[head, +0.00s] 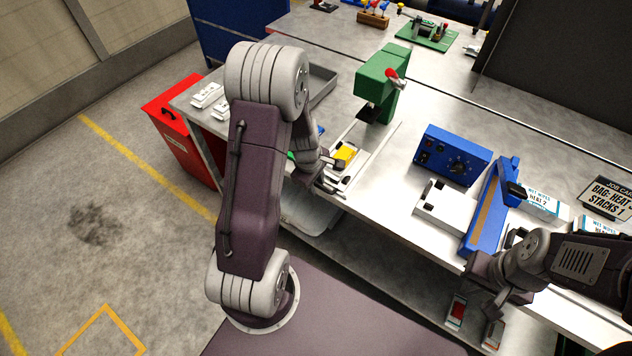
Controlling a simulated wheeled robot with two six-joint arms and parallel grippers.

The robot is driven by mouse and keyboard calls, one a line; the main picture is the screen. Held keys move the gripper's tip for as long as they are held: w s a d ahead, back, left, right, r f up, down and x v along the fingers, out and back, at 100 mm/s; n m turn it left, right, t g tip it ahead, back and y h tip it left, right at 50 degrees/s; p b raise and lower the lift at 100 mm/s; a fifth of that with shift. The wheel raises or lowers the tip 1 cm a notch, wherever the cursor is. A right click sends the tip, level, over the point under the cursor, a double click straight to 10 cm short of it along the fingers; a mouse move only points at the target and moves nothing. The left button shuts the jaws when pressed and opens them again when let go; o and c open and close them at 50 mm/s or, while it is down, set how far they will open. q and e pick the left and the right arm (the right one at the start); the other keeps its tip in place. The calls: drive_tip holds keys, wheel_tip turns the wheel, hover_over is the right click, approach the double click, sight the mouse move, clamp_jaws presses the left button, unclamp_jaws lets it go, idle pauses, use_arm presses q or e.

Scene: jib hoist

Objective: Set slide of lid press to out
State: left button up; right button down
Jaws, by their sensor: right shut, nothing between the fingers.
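The lid press is a green C-shaped press (385,80) with a red-knobbed handle (395,76), standing on the bench in the middle of the head view. My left gripper (332,172) is at the front end of the slide, close beside the yellow block. Its fingers are small and partly hidden, so I cannot tell whether it grips anything. My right gripper (492,297) is shut and empty, off the bench's front edge at the lower right.
A blue control box (453,154) and a blue sealer-like bar machine (490,212) stand right of the press. A red cabinet (172,130) is at the left bench end. A grey tray (322,82) lies behind my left arm. A dark panel (560,75) rises at the back right.

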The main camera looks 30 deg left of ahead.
use_arm(q)
wheel_tip(320, 180, up, 9)
drive_tip(key=s+p, duration=0.1)
drive_tip(key=shift+s+p, duration=0.4)
drive_tip(key=shift+a, duration=0.1)
